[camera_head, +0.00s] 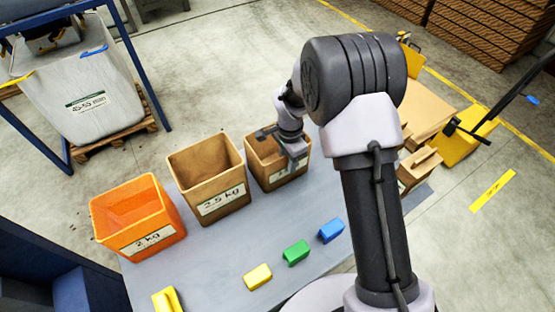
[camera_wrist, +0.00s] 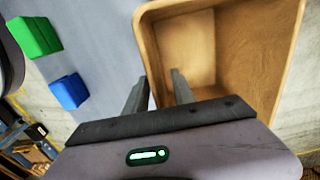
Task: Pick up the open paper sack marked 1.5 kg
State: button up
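A brown open paper sack (camera_head: 262,180) stands on the grey table, third from the left. Its white label (camera_head: 292,168) is partly hidden by my gripper, and I cannot read the weight. My gripper (camera_head: 294,158) is at this sack's rim. In the wrist view my gripper (camera_wrist: 158,90) has its two fingers apart. The sack (camera_wrist: 225,45) is empty inside as far as I see. Its near-left wall lies between the fingers, one finger inside the opening and one outside. I cannot tell whether either finger touches the wall.
A brown sack marked 2.5 kg (camera_head: 207,186) and an orange one marked 2 kg (camera_head: 138,222) stand to the left. Yellow (camera_head: 258,277), green (camera_head: 296,252) and blue (camera_head: 331,230) blocks lie in front. Another brown sack (camera_head: 418,170) is partly behind my arm.

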notch_tip(320, 180, down, 3)
jog(key=shift+d+f, duration=0.1)
jog(key=shift+d, duration=0.05)
grip_shut()
